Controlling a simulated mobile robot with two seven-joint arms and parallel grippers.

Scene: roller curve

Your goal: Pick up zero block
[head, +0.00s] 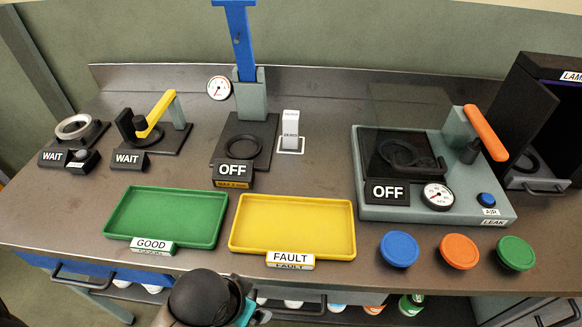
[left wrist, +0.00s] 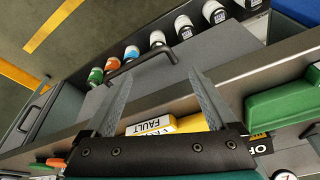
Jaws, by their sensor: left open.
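The zero block (head: 290,124) is a small upright white block with a dark label too small to read surely. It stands on a white-edged square on the bench, right of the press with the blue column. My left gripper (left wrist: 160,80) is open, with nothing between its fingers in the left wrist view. In the head view my left arm is at the bottom centre, in front of the bench edge and well away from the block. The block does not show in the left wrist view. My right gripper is in neither view.
The green GOOD tray (head: 113,215) and yellow FAULT tray (head: 348,215) lie along the front. The press (head: 250,95) and leak tester (head: 475,205) flank the block. Blue (head: 399,249), orange (head: 460,251) and green (head: 515,253) discs are front right. Bottles (left wrist: 157,38) stand below the bench.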

